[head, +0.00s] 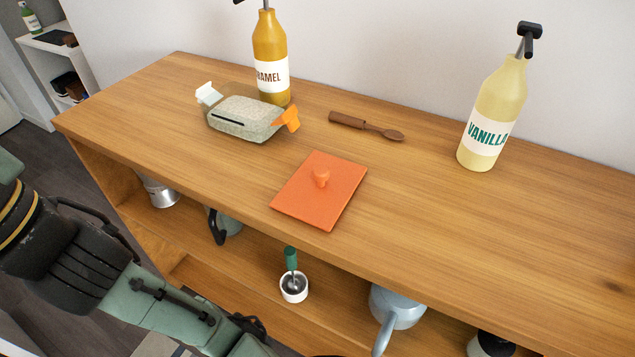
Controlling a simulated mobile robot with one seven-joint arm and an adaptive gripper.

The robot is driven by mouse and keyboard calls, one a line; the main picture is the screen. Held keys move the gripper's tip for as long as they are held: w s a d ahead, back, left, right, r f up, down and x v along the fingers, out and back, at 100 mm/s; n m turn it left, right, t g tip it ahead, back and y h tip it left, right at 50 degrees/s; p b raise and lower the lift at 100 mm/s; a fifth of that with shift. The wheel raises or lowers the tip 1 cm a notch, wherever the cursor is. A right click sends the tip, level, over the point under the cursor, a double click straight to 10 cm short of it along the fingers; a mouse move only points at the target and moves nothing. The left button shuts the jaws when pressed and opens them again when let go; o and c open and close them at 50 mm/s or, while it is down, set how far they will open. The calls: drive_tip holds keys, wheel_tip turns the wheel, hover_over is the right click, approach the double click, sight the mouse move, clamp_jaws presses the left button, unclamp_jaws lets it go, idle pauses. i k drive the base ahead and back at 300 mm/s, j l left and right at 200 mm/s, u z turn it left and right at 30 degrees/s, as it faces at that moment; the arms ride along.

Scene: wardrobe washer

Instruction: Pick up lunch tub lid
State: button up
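The lunch tub lid is most likely the flat orange rectangular lid (318,200) with a small round knob on its top. It lies flat near the front edge of the wooden cabinet top (420,215), with nothing on it. My arm enters from the lower left, below and in front of the cabinet top. My gripper is not in the head view; the arm runs out at the bottom edge.
The top right of the lid is clear. A shelf below holds a white cup (293,290) and a blue-grey jug (398,308).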

sight(319, 190)
drive_tip(key=u, duration=0.55)
drive_tip(key=l+u, duration=0.15)
drive_tip(key=u, duration=0.2)
drive_tip(key=l+u, duration=0.2)
drive_tip(key=u, duration=0.15)
drive_tip(key=l+u, duration=0.15)
drive_tip(key=u, duration=0.2)
drive_tip(key=k+l, duration=0.1)
drive_tip(key=l, duration=0.3)
drive_tip(key=k, duration=0.05)
